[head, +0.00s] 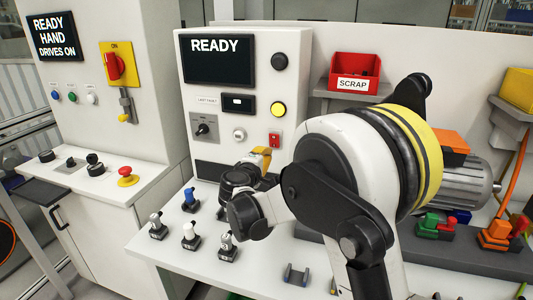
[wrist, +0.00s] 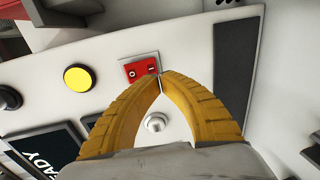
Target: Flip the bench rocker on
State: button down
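A red rocker switch (head: 275,139) sits low on the right of the white panel front. In the wrist view the red rocker (wrist: 141,69) shows two pale marks, one round and one a bar. I cannot tell which side is pressed in. My gripper's yellow fingers (wrist: 159,76) meet at their tips with nothing seen between them. The tips overlap the rocker plate's lower right edge in that view; contact cannot be told. In the head view the gripper (head: 264,153) is beside the panel, below the rocker, partly hidden by my arm.
The screen (head: 217,72) reads READY. Small toggle pieces (head: 190,236) stand on the bench. A red SCRAP bin (head: 355,67) is right.

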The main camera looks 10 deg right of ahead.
jog(key=s+a+f+p, duration=0.1)
jog(key=s+a, duration=0.3)
jog(key=s, duration=0.3)
jog(key=shift+s+a+f+p, duration=0.2)
jog(key=shift+s+a+p, duration=0.05)
jog(key=shift+s+p, duration=0.1)
jog(key=shift+d, duration=0.1)
jog(key=s+d+r+m+g+y, duration=0.1)
jog(key=s+d+m+g, duration=0.2)
jog(key=s+d, duration=0.3)
jog(key=s+d+r+m+g+y, duration=0.1)
jog(key=s+d+m+g+y, duration=0.2)
jog(key=s, duration=0.5)
jog(key=s+a+f+m+y, duration=0.1)
jog(key=s+m+y, duration=0.1)
jog(key=s, duration=0.7)
jog(key=s+a+f+m+y, duration=0.1)
jog(key=s+m, duration=0.3)
jog(key=s, duration=0.5)
jog(key=shift+s+a+f+g+y, duration=0.3)
jog(key=shift+s+g+y, duration=0.1)
jog(key=shift+y, duration=0.1)
